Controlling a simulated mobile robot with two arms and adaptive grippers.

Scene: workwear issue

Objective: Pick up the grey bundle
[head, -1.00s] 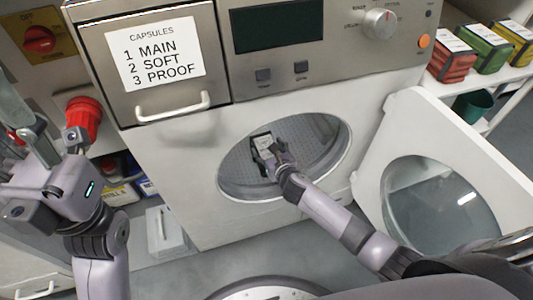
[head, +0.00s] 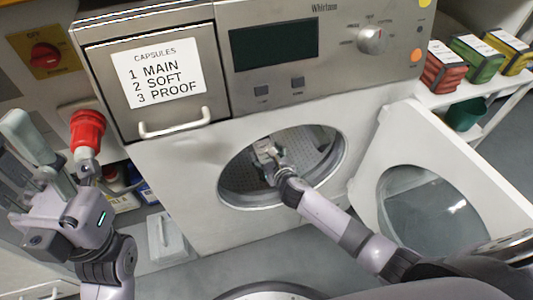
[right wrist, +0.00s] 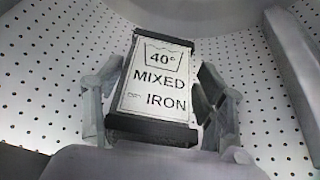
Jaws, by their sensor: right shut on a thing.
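The grey bundle (right wrist: 157,78) is a dark, folded block with a white label reading "40° MIXED IRON". It is inside the washer's perforated drum (head: 240,178), and only a small part of it shows in the head view. My right gripper (head: 268,155) reaches through the round door opening. In the right wrist view its fingers (right wrist: 155,105) are shut on the bundle, one on each side. My left gripper (head: 40,148) is at the left, outside the machine, with its fingers apart and nothing between them.
The washer door (head: 440,165) hangs open to the right. A capsule drawer (head: 150,75) with a handle is at the upper left. A red connector (head: 87,130) is close to my left gripper. Red, green and yellow labelled bundles (head: 475,58) lie on a right-hand shelf.

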